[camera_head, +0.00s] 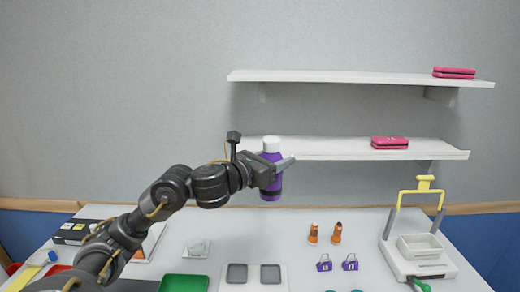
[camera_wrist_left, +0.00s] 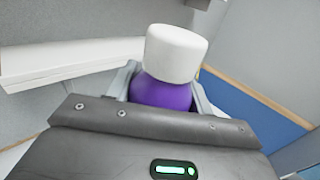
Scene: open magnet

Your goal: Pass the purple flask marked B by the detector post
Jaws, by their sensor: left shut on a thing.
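The purple flask (camera_head: 271,187) with a white cap hangs upright in the air, in front of the lower wall shelf. My left gripper (camera_head: 279,167) is shut on it just below the cap. In the left wrist view the white cap and purple shoulder of the flask (camera_wrist_left: 162,92) show between the jaws. No letter B can be read on it. I cannot tell for certain which thing is the detector post. A white device (camera_head: 419,252) with an upright frame and yellow top stands at the right of the table. My right gripper is out of view.
Above are an upper shelf (camera_head: 340,76) and a lower shelf (camera_head: 330,151), each with pink cases. On the table are two orange-brown bottles (camera_head: 325,234), two purple tags (camera_head: 337,264), a pale board with grey squares (camera_head: 253,285) and a green tray (camera_head: 184,283). The mid-back table is clear.

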